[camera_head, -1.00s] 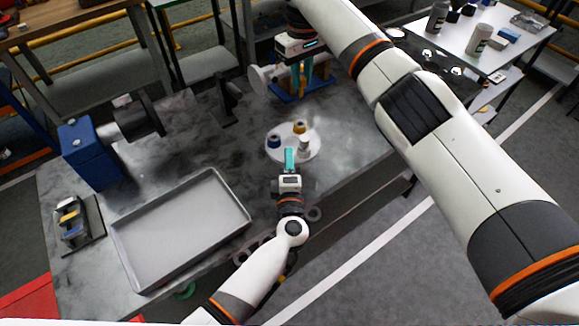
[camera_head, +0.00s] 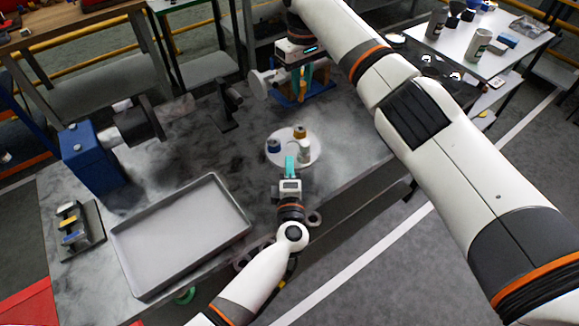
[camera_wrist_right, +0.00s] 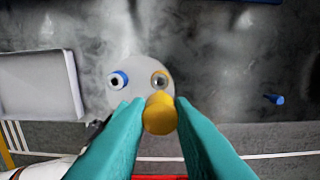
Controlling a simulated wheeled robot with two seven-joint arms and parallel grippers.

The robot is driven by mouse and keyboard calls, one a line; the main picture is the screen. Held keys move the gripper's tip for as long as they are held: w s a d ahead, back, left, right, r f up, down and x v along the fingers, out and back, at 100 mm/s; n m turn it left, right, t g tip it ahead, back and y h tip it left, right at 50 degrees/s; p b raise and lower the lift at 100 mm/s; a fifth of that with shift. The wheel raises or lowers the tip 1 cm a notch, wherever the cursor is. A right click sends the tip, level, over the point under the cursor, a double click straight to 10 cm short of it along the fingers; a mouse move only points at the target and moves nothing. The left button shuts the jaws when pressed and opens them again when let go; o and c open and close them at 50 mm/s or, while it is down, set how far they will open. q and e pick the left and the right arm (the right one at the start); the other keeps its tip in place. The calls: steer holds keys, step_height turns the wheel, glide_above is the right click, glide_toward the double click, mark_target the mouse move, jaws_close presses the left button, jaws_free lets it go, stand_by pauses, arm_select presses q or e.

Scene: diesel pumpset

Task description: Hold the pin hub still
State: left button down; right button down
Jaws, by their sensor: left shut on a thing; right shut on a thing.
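The pin hub (camera_head: 312,157), which I take to be the white round disc, lies on the dark bench in the head view. It bears a blue piece (camera_head: 273,146), a yellow piece (camera_head: 299,131) and a whitish piece (camera_head: 303,146). It also shows in the right wrist view (camera_wrist_right: 137,72). My left gripper (camera_head: 290,160) is shut at the disc's near edge; its fingertips overlap the rim, and the exact contact is too small to see. My right gripper (camera_wrist_right: 160,101) is shut on a yellow cylinder (camera_wrist_right: 160,114); in the head view it is behind the disc.
A grey tray (camera_head: 128,281) lies left of my left arm. A blue block machine (camera_head: 90,160) and a dark stand (camera_head: 226,112) are farther back. A blue fixture (camera_head: 318,82) is beside my right gripper. A small blue cylinder (camera_wrist_right: 275,99) lies apart on the bench.

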arm_select(q)
steer(key=shift+f, duration=0.1)
stand_by(0.6)
steer(key=c, duration=1.6)
jaws_free()
steer(key=shift+c, duration=0.2)
jaws_close()
